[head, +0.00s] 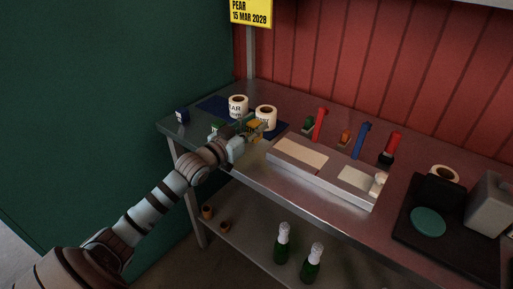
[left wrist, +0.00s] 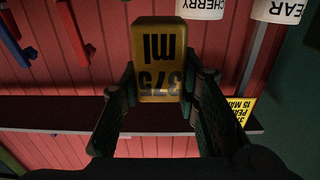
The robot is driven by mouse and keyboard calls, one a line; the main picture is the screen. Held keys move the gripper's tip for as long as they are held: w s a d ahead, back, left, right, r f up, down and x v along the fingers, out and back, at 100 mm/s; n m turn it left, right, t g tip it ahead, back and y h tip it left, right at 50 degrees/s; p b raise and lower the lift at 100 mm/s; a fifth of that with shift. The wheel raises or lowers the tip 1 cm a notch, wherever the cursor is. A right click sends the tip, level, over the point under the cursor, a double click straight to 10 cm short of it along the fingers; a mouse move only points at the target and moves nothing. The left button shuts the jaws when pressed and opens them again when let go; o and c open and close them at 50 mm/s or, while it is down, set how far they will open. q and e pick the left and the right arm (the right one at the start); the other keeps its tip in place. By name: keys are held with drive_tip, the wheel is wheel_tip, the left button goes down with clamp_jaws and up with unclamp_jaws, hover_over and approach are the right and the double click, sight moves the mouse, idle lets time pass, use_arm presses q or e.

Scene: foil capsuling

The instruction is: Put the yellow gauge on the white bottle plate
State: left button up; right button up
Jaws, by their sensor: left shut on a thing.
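My left gripper (head: 256,127) is shut on the yellow gauge (head: 253,124) near the left part of the bench. In the left wrist view the yellow gauge (left wrist: 158,60) sits between both fingers of the left gripper (left wrist: 160,88), with "375 ml" on it upside down. A long pale base (head: 325,183) at the bench front carries a cream plate (head: 300,151) and a paler plate (head: 357,178); I cannot tell which is the white bottle plate. The gauge is apart from both, to their left. My right gripper is out of view.
Label rolls (head: 238,105) stand on a dark blue mat (head: 213,104) behind the gripper. Red (head: 320,124) and blue (head: 361,139) upright tools stand behind the base. A black device (head: 445,242) is at the right. Bottles (head: 282,243) stand on the lower shelf.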

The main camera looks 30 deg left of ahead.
sight(254, 141)
use_arm(q)
wheel_tip(254, 141, down, 6)
drive_tip(key=shift+r+b, duration=0.2)
drive_tip(key=shift+b, duration=0.95)
drive_tip(key=shift+r, duration=0.15)
drive_tip(key=o, duration=1.2)
drive_tip(key=shift+c, duration=0.2)
